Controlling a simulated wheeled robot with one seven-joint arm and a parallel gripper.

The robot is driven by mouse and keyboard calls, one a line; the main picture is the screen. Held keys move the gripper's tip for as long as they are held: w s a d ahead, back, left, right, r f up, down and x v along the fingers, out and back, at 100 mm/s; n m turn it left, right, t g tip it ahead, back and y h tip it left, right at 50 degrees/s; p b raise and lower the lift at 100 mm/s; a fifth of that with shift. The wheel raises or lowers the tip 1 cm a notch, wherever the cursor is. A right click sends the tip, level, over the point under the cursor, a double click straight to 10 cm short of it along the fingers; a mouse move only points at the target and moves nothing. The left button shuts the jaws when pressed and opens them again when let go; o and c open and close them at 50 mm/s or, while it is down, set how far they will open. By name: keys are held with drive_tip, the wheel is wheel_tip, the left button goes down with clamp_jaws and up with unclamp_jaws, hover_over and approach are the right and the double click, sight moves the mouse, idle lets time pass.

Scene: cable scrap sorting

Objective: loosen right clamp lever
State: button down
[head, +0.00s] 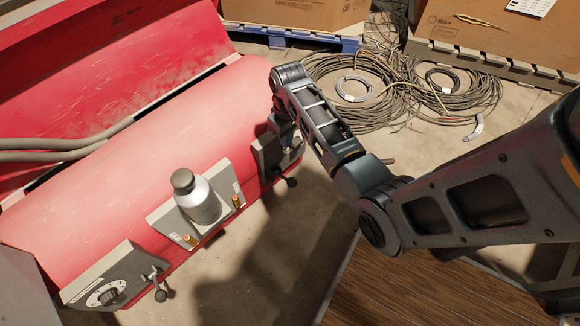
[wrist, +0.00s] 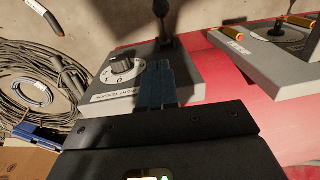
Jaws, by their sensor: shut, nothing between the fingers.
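The right clamp lever (head: 291,181) has a black knob and sticks out past the front edge of the grey right panel (head: 262,152) on the red machine. In the wrist view the dark lever (wrist: 168,22) stands at the panel's far edge, beyond the fingertips. The right panel (wrist: 190,83) carries a black dial (wrist: 124,66) and a label that reads "RIGHT TENSION". My gripper (wrist: 159,70) is shut and empty over this panel, its blue fingers together and pointing toward the lever, apparently short of it. In the head view my wrist hides the fingertips and part of the panel.
A metal bottle (head: 201,201) stands on the middle panel (head: 163,220) between small orange-tipped parts. The left panel (head: 77,290) has a dial and another lever (head: 157,286). Cable coils (head: 445,95) lie on the floor behind my arm. A wooden top (head: 400,285) is at lower right.

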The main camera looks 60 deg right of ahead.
drive_tip(key=b, duration=0.4)
approach(285, 178)
drive_tip(key=d+f, duration=0.1)
drive_tip(key=shift+s+a+f+b, duration=0.25)
drive_tip(key=shift+s+a+f, duration=0.15)
drive_tip(key=shift+f, duration=0.25)
drive_tip(key=shift+s+a+f+b, duration=0.2)
drive_tip(key=shift+s+a+f, duration=0.15)
drive_tip(key=shift+f, duration=0.3)
drive_tip(key=shift+s, duration=0.2)
